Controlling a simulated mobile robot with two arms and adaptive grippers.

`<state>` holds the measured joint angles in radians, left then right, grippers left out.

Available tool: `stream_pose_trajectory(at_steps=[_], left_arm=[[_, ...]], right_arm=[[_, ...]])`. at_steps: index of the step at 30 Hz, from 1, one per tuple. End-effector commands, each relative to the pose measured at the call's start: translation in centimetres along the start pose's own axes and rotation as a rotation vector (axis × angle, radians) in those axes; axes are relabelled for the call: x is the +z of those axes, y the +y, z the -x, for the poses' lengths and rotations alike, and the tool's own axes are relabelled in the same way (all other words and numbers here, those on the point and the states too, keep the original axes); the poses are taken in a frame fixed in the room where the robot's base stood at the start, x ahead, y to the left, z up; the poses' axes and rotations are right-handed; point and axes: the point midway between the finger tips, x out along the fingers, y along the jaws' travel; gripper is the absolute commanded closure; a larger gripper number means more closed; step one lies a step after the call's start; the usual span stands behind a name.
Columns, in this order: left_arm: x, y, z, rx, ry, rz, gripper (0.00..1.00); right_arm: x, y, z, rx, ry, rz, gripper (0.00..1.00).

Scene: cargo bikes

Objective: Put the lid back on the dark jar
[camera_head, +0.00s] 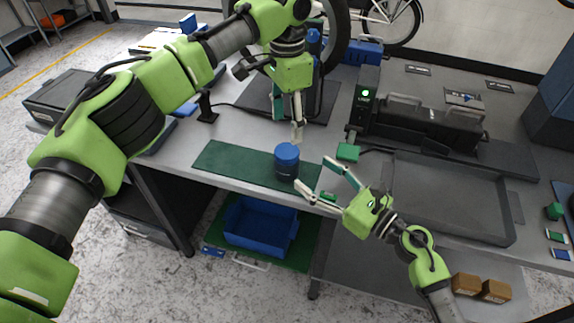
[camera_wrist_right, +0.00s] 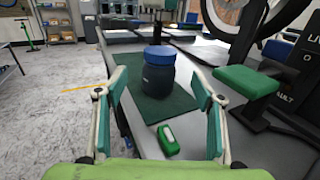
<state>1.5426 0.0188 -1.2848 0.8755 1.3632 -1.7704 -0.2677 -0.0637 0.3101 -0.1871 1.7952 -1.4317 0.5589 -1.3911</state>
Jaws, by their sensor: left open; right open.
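The dark jar (camera_head: 287,171) stands upright on the green mat (camera_head: 225,163). A blue lid (camera_head: 287,152) sits level on top of its mouth. In the right wrist view the jar (camera_wrist_right: 158,80) and lid (camera_wrist_right: 159,54) show clearly; I cannot tell whether the lid is screwed tight. My left gripper (camera_head: 288,122) is open and empty, pointing down just above and behind the lid. My right gripper (camera_head: 314,176) is open and empty, with its fingers spread toward the jar from the right. The jar lies between those fingers in the wrist view, beyond the tips.
A small green box with a white label (camera_wrist_right: 168,139) lies on the table just in front of the right gripper. A black machine with a green light (camera_head: 365,95) and a grey tray (camera_head: 455,230) stand to the right. A blue bin (camera_head: 262,226) is below the tabletop.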

Motion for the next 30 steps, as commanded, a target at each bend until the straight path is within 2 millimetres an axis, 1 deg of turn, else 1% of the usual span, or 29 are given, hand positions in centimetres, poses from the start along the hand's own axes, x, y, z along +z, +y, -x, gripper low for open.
stream_pose_trajectory(at_steps=[1,9,12,15,21,30], left_arm=[[0.0,0.0,0.0,0.000,0.000,0.000,0.44],[0.0,0.0,0.0,0.000,0.000,0.000,0.44],[0.0,0.0,0.0,0.000,0.000,0.000,0.44],[0.0,0.0,0.0,0.000,0.000,0.000,0.44],[0.0,0.0,0.0,0.000,0.000,0.000,0.44],[0.0,0.0,0.0,0.000,0.000,0.000,0.44]], right_arm=[[0.1,-0.1,-1.2,-0.001,-0.004,-0.001,0.38],[0.1,0.0,-6.5,-0.001,-0.003,-0.003,0.38],[0.1,0.0,-8.1,0.000,-0.002,-0.003,0.38],[0.1,0.0,-9.3,-0.001,-0.002,-0.003,0.38],[0.0,0.0,-10.5,0.000,0.000,-0.002,0.38],[0.0,0.0,-10.6,0.000,0.000,-0.001,0.38]])
